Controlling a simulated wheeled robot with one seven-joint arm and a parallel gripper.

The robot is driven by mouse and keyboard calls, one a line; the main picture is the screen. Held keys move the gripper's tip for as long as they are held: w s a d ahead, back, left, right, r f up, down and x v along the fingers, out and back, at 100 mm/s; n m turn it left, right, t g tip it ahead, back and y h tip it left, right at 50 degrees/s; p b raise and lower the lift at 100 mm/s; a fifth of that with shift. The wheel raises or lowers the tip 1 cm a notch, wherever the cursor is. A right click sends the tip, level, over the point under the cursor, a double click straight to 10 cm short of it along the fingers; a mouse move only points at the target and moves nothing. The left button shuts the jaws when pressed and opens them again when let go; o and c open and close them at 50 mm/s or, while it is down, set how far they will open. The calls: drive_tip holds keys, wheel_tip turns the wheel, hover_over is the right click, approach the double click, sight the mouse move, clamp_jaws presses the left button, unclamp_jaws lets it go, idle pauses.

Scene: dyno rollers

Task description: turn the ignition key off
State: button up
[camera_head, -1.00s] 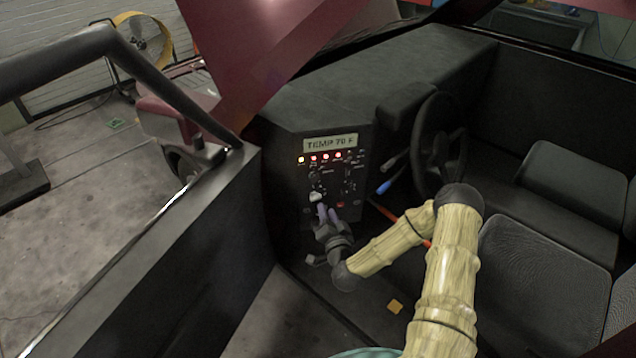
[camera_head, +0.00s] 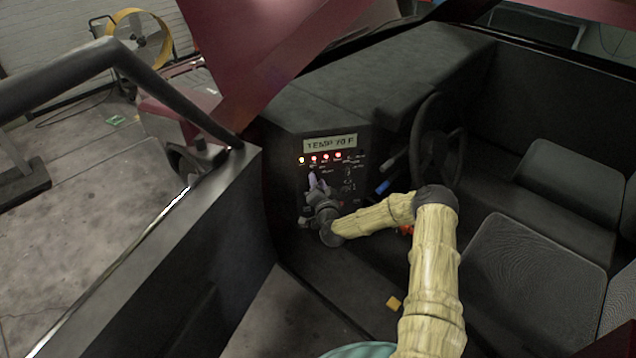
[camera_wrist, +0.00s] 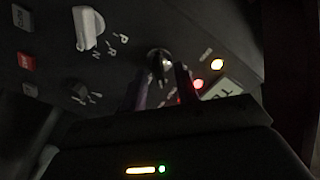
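The ignition key (camera_wrist: 158,66) shows in the wrist view as a dark upright piece in a shiny round socket on the black control panel (camera_head: 345,205). My gripper (camera_wrist: 162,82) is open, with one finger on each side of the key and a gap visible beside it. In the head view my gripper (camera_head: 315,183) is at the upper left part of the panel, just below the row of lights, and it hides the key there.
The steering wheel (camera_head: 440,145) stands right of the panel.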

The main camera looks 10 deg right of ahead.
clamp_jaws()
drive_tip(key=shift+n, duration=0.3)
drive_tip(key=shift+a+n+b, duration=0.15)
drive_tip(key=shift+n+b, duration=1)
drive_tip(key=shift+n, duration=0.95)
drive_tip(key=shift+a+n+b, duration=0.1)
drive_tip(key=shift+n+b, duration=1)
drive_tip(key=shift+n, duration=1)
drive_tip(key=shift+r, duration=0.1)
unclamp_jaws()
